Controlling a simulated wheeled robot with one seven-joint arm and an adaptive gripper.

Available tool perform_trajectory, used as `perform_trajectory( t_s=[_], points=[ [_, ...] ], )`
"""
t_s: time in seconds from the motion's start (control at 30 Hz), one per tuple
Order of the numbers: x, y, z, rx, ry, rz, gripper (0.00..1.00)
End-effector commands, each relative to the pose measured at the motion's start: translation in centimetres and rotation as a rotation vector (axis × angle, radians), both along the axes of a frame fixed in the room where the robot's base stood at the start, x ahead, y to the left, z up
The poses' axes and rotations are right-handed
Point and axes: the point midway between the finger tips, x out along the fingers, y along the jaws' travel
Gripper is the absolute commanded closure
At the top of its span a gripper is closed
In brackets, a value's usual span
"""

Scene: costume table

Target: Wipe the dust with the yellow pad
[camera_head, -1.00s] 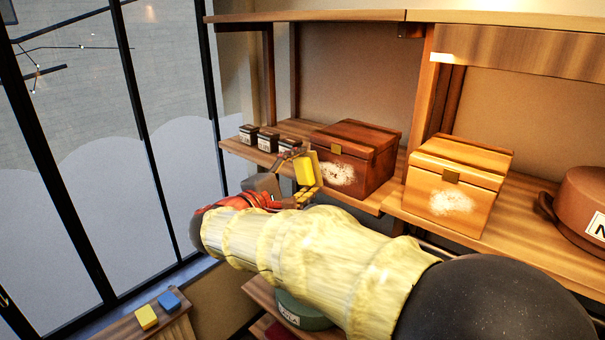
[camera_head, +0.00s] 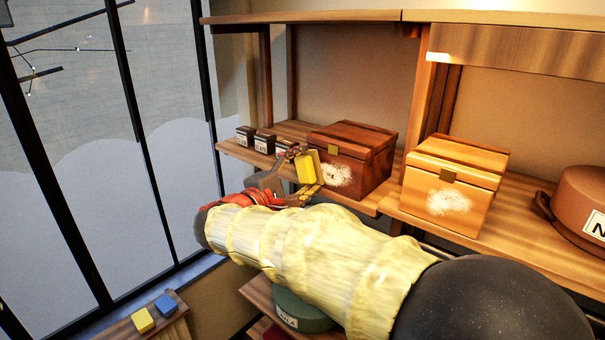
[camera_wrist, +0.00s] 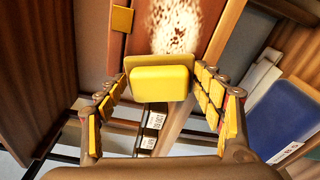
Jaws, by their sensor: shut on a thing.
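My gripper (camera_head: 298,180) is shut on the yellow pad (camera_head: 305,168), in front of the dark reddish-brown box (camera_head: 372,152) on the shelf. In the wrist view the pad (camera_wrist: 161,83) sits between the two fingers of my gripper (camera_wrist: 160,90). White dust (camera_head: 338,175) lies on the front of the dark box, just right of the pad; it also shows above the pad in the wrist view (camera_wrist: 178,25). I cannot tell whether the pad touches the box. A second patch of dust (camera_head: 448,202) is on the front of the light wooden box (camera_head: 480,160).
Several small dark labelled boxes (camera_head: 264,143) stand left of the dark box. A round brown box (camera_head: 590,195) is at the far right. A yellow block (camera_head: 143,320) and a blue block (camera_head: 165,304) lie on a low stand. A round green box (camera_head: 300,312) is below.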

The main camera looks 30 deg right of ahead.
Motion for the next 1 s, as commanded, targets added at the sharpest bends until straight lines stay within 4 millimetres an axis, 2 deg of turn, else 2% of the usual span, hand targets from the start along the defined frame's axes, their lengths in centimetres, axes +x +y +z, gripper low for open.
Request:
perform_trajectory(
  t_s=[0.33, 0.73, 1.0],
  points=[
    [-0.3, -0.4, 0.0, 0.0, -0.001, 0.0, 0.53],
    [-3.2, -1.4, -0.1, 0.001, -0.002, 0.0, 0.53],
    [-4.0, -1.7, -0.1, 0.0, -0.001, 0.0, 0.53]
  ],
)
